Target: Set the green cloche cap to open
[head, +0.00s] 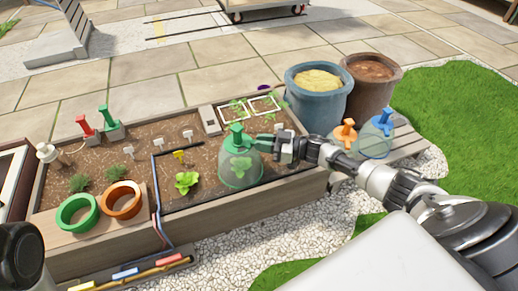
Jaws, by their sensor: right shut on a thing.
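The green cloche (238,172) is a clear dome over a leafy plant, standing on the soil in the right part of the wooden planter. Its green cap (237,132) is on top, with a raised knob. My right gripper (268,143) comes in from the right and is shut on the green cap's right side. Whether the cap is turned open or closed is too small to tell. My left gripper is not in view; only a dark part of my left arm shows at the lower left.
An orange cloche (345,134) and a blue cloche (375,137) stand on slats at the right. Blue (319,97) and brown (370,84) pots stand behind. A lettuce (186,182) grows left of the green cloche.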

